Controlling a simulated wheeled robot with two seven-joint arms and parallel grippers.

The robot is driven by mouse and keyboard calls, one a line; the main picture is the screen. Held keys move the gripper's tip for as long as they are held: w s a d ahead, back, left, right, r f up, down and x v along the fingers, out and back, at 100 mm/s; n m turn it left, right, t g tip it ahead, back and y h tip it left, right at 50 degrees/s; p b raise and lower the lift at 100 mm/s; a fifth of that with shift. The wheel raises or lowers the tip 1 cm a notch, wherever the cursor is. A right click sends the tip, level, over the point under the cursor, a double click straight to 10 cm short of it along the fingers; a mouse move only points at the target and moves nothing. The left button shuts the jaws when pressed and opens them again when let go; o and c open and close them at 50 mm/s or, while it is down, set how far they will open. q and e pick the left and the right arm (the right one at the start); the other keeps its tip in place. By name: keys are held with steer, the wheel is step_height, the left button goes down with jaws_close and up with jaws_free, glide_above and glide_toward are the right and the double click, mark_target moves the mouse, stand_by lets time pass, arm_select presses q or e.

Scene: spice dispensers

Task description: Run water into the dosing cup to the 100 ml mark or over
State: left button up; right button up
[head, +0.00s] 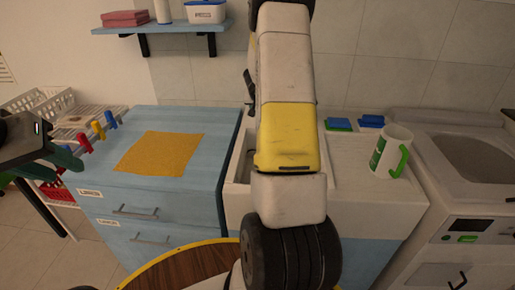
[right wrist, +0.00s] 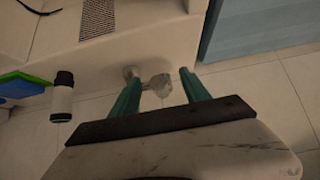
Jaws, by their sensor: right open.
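The white dosing cup (head: 393,151) with a green handle and green print stands upright on the right part of the sink counter in the head view. Its inside and any water level cannot be made out. My right arm crosses the sink and hides the tap area and its own gripper in the head view. In the right wrist view my right gripper (right wrist: 158,76) is open, with a grey knob-like fitting (right wrist: 158,83), possibly the tap handle, between or beyond its green fingertips. My left gripper (head: 52,160) is at the far left, beside the blue cabinet; its opening is unclear.
Blue and green sponges (head: 371,121) lie behind the cup. A white cylinder with a black end (right wrist: 62,95) shows left of the right gripper. A blue cabinet (head: 215,150) bears an orange cloth (head: 160,153). A washing machine (head: 480,225) stands at right.

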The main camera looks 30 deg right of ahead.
steer(key=v, duration=0.7)
stand_by(0.6)
